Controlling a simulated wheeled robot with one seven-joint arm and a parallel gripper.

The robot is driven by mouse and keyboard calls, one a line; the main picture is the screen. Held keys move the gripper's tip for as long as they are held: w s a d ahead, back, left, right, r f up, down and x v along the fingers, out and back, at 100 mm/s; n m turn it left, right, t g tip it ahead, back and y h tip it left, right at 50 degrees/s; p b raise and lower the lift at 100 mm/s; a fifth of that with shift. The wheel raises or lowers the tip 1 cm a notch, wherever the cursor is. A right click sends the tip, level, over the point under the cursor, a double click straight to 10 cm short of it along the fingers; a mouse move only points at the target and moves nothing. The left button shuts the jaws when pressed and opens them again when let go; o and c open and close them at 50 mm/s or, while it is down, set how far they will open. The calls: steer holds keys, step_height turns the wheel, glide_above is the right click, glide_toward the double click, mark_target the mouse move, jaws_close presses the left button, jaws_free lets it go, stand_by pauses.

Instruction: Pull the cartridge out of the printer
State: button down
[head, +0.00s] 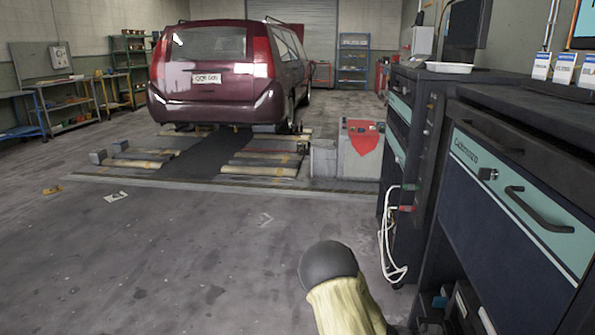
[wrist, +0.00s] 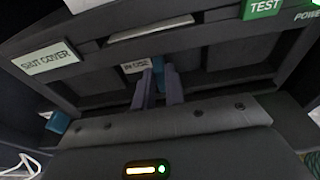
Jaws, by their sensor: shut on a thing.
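In the wrist view, the dark printer (wrist: 220,58) fills the upper part, with an open bay under its top edge. My gripper (wrist: 160,80) reaches into this bay, its two narrow grey-violet fingers close together. It is shut on the blue cartridge (wrist: 170,77), which shows only partly between and behind the fingers. A label reading "IN USE" (wrist: 135,66) is just left of the fingers. A "SHUT COVER" label (wrist: 48,58) is farther left. How deep the cartridge sits is hidden. The head view does not show my fingers.
A green "TEST" label (wrist: 263,8) is at the printer's upper right. Another blue piece (wrist: 57,122) lies at the left. In the head view, a dark cabinet (head: 520,205) with handles stands at right, a white cable (head: 388,245) hanging beside it. The floor at left is open.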

steer(key=shift+f+p+v, duration=0.2)
steer(key=shift+p+v, duration=0.25)
steer(key=shift+v, duration=0.6)
steer(key=shift+f+p+v, duration=0.2)
steer(key=shift+p+v, duration=0.25)
steer(key=shift+v, duration=0.6)
steer(key=shift+a, duration=0.1)
steer(key=c, duration=1.4)
jaws_free()
steer(key=shift+o, duration=0.2)
steer(key=shift+w, duration=0.1)
steer(key=p+v, duration=0.4)
steer(key=v, duration=1.3)
steer(key=shift+p, duration=0.35)
steer(key=shift+a+r, duration=0.1)
steer(key=shift+r, duration=0.05)
